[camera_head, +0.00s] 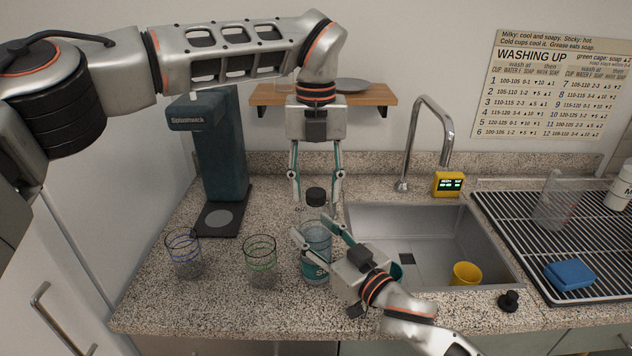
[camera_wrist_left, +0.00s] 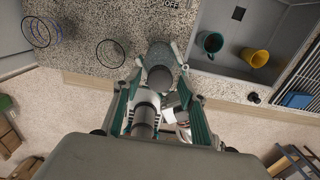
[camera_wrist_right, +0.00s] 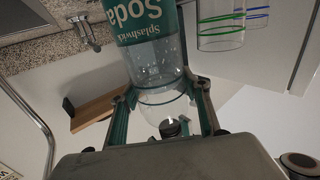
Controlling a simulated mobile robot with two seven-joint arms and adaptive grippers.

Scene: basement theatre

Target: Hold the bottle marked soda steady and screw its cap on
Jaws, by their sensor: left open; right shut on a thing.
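The clear soda bottle (camera_head: 317,268) with its teal label stands upright on the counter, left of the sink; its label also shows in the right wrist view (camera_wrist_right: 145,20). My right gripper (camera_head: 313,229) is shut around the bottle's upper part from the front right. The black cap (camera_head: 315,195) is at the top of the bottle's neck, and it shows at the neck in the right wrist view (camera_wrist_right: 170,128). I cannot tell how far it is threaded. My left gripper (camera_head: 317,203) points straight down from above, open, with its fingers on either side of the cap, apart from it.
Two clear glasses, blue-ringed (camera_head: 184,255) and green-ringed (camera_head: 260,262), stand left of the bottle. A dark teal machine (camera_head: 219,150) is behind them. The sink (camera_head: 425,225) holds a yellow cup (camera_head: 466,274) and a teal cup. A black stopper (camera_head: 508,301) sits at the front edge.

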